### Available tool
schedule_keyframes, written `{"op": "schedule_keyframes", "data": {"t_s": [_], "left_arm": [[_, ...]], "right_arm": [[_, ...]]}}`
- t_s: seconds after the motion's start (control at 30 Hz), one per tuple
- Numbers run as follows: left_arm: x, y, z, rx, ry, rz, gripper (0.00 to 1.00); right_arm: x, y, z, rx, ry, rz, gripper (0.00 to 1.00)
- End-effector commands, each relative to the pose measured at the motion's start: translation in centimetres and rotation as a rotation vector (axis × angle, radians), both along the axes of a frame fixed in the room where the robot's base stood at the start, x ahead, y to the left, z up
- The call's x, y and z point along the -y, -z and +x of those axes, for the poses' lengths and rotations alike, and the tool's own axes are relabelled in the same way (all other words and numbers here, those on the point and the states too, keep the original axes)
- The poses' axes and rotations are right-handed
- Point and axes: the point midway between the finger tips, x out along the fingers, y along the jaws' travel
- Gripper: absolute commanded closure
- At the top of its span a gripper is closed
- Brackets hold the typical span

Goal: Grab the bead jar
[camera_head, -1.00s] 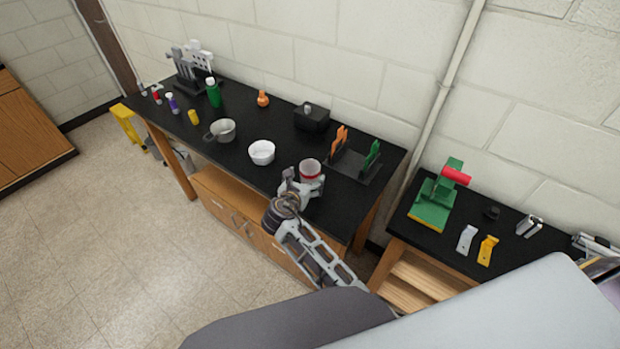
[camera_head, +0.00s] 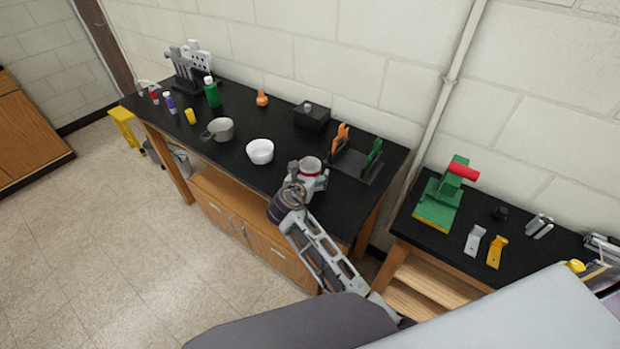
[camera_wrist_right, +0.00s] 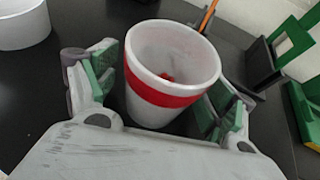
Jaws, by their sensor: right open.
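The bead jar, a whitish cup with a red band and a few red beads inside, stands on the black bench top in the head view (camera_head: 310,165). The jar also fills the middle of the right wrist view (camera_wrist_right: 165,100). My right gripper (camera_head: 306,180) is open around it, with one green-padded finger on each side of the jar in the wrist view. A gap shows beside the left finger; whether the right finger touches is unclear. My left gripper is not in view.
A white bowl (camera_head: 260,151) and a grey pot (camera_head: 221,130) stand left of the jar. A dark rack (camera_head: 355,166) with orange and green tools stands close on the right. A black box (camera_head: 312,117) is behind. A second bench (camera_head: 460,235) is at right.

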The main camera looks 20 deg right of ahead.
Motion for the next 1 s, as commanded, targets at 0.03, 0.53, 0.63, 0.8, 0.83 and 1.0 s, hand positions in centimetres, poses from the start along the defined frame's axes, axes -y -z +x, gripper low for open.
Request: {"op": "schedule_keyframes", "data": {"t_s": [0.03, 0.53, 0.63, 0.8, 0.83, 1.0], "left_arm": [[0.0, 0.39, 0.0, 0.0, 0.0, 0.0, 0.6], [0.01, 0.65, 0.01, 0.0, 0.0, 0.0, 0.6], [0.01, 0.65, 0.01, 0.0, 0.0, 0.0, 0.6], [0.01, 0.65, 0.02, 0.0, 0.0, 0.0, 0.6], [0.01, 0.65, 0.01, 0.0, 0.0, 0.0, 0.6], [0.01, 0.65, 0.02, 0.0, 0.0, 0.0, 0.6]], "right_arm": [[0.1, 0.25, 0.15, 0.001, 0.0, 0.001, 0.16], [0.34, 0.22, 0.46, 0.0, 0.0, 0.0, 0.16], [0.33, 0.21, 0.45, 0.0, 0.0, 0.0, 0.16], [0.33, 0.22, 0.45, 0.0, 0.0, 0.0, 0.28], [0.33, 0.22, 0.45, 0.0, 0.0, 0.0, 0.32], [0.34, 0.23, 0.44, 0.0, 0.0, 0.0, 0.54]]}}
